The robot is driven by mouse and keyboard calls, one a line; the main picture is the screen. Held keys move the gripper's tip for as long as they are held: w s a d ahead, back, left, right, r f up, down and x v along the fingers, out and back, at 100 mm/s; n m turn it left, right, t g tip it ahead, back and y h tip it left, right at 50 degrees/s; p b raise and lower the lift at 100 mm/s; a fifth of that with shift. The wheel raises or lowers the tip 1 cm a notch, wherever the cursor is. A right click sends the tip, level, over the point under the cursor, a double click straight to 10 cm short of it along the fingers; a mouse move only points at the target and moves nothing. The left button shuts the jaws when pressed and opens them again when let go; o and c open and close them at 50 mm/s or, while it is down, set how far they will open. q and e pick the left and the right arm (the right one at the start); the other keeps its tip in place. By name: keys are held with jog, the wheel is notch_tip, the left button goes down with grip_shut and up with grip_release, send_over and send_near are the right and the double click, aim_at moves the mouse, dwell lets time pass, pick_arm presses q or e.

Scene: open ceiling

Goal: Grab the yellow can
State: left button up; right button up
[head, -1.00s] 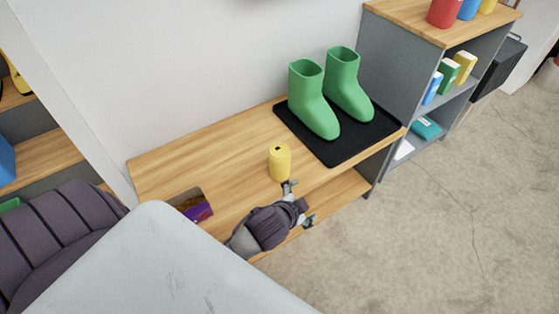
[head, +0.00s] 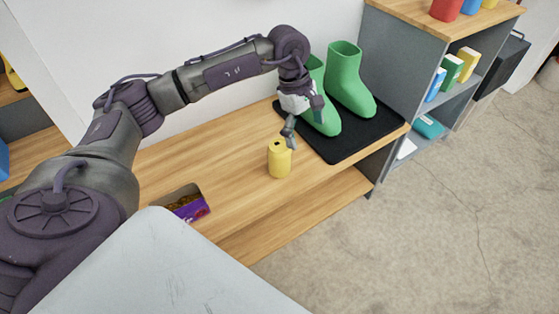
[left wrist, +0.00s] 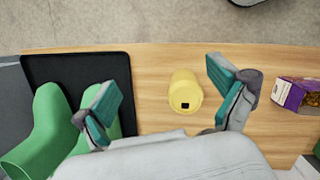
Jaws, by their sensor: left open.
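The yellow can (head: 279,160) stands upright on the wooden bench, just left of the black tray. In the left wrist view the can (left wrist: 185,91) lies between and beyond the two spread fingers, with its dark opening toward me. My left gripper (head: 303,122) is open and empty, above and behind the can, in front of the green boots. Its teal finger pads show in the left wrist view (left wrist: 168,95). My right gripper is not in view.
Green boots (head: 350,80) stand on the black tray (head: 345,150), close to my left gripper. A purple box (head: 190,206) lies on the wooden bench (head: 235,190) to the left. A grey shelf (head: 395,60) stands at the right.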

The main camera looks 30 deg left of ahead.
aim_at(279, 145)
pick_arm(q)
jog(key=a+y, duration=0.1)
jog(key=a, duration=0.1)
jog(key=a+y, duration=0.1)
jog(key=a, duration=0.1)
jog(key=a+r, duration=0.1)
jog(key=a, duration=0.2)
jog(key=shift+s+a+y, duration=0.1)
jog(key=shift+s+y, duration=0.1)
jog(key=shift+y, duration=0.2)
notch_tip(279, 145, down, 7)
jog(key=shift+f+b, duration=0.1)
jog(key=shift+b, duration=0.8)
jog(key=shift+f, duration=0.4)
notch_tip(279, 145, down, 5)
jog(key=shift+r+b, duration=0.15)
jog(key=shift+b, duration=0.5)
jog(key=c, duration=0.9)
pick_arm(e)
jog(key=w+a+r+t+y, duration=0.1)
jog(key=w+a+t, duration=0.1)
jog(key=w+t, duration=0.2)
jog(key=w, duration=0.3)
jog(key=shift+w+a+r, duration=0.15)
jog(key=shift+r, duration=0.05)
